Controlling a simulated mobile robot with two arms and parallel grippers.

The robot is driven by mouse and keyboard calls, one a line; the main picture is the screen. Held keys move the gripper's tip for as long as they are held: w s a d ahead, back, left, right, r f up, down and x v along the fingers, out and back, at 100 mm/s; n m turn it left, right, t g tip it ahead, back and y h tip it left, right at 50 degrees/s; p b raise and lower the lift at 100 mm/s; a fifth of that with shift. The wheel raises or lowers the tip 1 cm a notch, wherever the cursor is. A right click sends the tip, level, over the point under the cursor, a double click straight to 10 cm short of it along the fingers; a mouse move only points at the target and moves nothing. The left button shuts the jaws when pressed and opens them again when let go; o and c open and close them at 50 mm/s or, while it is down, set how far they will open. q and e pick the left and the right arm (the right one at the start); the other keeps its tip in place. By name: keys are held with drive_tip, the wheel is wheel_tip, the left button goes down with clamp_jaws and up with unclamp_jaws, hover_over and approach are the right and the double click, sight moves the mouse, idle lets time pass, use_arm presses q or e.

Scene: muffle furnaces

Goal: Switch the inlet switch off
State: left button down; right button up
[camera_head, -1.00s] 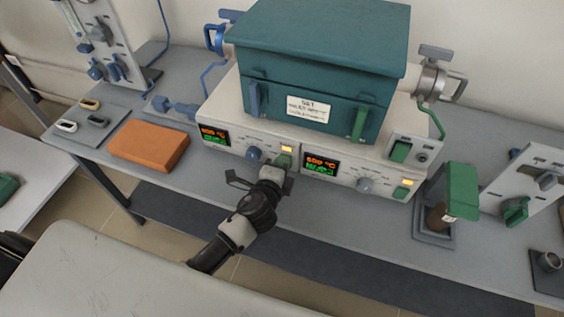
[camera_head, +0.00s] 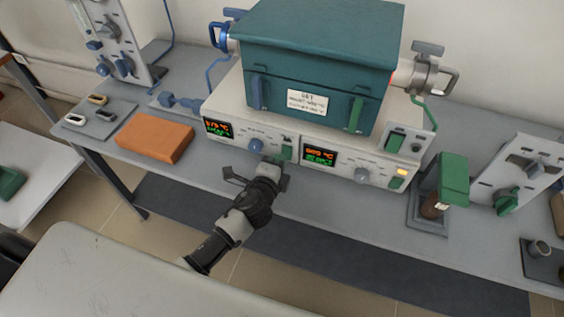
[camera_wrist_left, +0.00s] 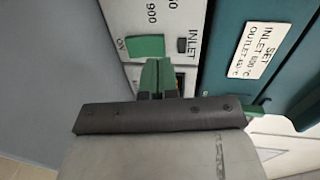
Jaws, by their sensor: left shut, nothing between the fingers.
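The inlet switch (camera_head: 287,152) is a green rocker on the left front panel of the white furnace base. In the left wrist view it is the green rectangle (camera_wrist_left: 145,46) between the marks "ON" and "INLET". The small lamp (camera_head: 287,140) above it in the head view looks dark. My left gripper (camera_head: 273,160) is shut and empty, close in front of the panel just left of the switch. In the wrist view its closed fingertips (camera_wrist_left: 157,72) are right by the switch's edge; I cannot tell whether they touch. My right gripper is not in view.
The teal furnace box (camera_head: 318,65) stands on the base. The outlet panel has a lit amber lamp (camera_head: 402,171) and a green switch (camera_head: 396,183). An orange block (camera_head: 154,138) lies left. A green-topped stand (camera_head: 453,180) is at right. The bench front has free room.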

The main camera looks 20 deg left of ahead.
use_arm(q)
drive_tip(key=s, duration=0.1)
drive_tip(key=s+r, duration=0.1)
drive_tip(key=s, duration=0.1)
drive_tip(key=shift+d+r, duration=0.15)
drive_tip(key=shift+r, duration=0.05)
drive_tip(key=shift+s, duration=0.3)
drive_tip(key=s+r, duration=0.3)
drive_tip(key=s, duration=0.2)
drive_tip(key=shift+s+a, duration=0.3)
drive_tip(key=shift+s, duration=0.1)
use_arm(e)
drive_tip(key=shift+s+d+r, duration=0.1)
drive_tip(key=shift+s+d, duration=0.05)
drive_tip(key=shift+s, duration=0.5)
use_arm(q)
drive_tip(key=shift+f, duration=0.1)
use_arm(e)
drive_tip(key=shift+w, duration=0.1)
